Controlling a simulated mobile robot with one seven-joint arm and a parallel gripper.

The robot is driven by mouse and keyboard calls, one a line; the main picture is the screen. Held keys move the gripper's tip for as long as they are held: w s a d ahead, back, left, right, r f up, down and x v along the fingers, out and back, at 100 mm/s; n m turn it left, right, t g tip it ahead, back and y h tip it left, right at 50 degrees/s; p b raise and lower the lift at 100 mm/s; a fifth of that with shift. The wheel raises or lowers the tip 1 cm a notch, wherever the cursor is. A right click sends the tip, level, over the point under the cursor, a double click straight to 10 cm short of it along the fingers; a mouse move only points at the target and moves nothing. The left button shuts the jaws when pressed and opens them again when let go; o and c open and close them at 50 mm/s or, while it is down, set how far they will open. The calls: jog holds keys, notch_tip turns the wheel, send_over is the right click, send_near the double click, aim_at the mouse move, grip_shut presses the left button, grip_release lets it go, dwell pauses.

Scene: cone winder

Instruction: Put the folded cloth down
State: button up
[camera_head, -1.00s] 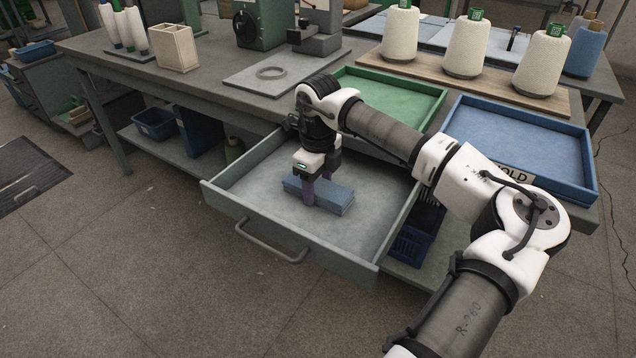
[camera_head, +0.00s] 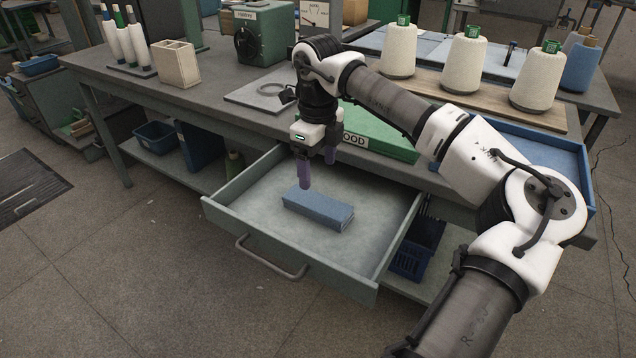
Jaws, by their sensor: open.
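The folded blue cloth (camera_head: 318,209) lies flat on the floor of the open drawer (camera_head: 262,192), near its middle. My gripper (camera_head: 318,171) points down above the drawer, a little above and behind the cloth. Its two purple fingers are apart with nothing between them, and they look clear of the cloth. The cloth's whole top and front side show.
The drawer's front wall and handle (camera_head: 272,262) face the open floor. Yarn cones (camera_head: 466,60) stand on a board behind.

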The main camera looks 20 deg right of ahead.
notch_tip(320, 180, up, 3)
jog(key=shift+f, duration=0.2)
jog(key=shift+c, duration=0.3)
dwell(0.9)
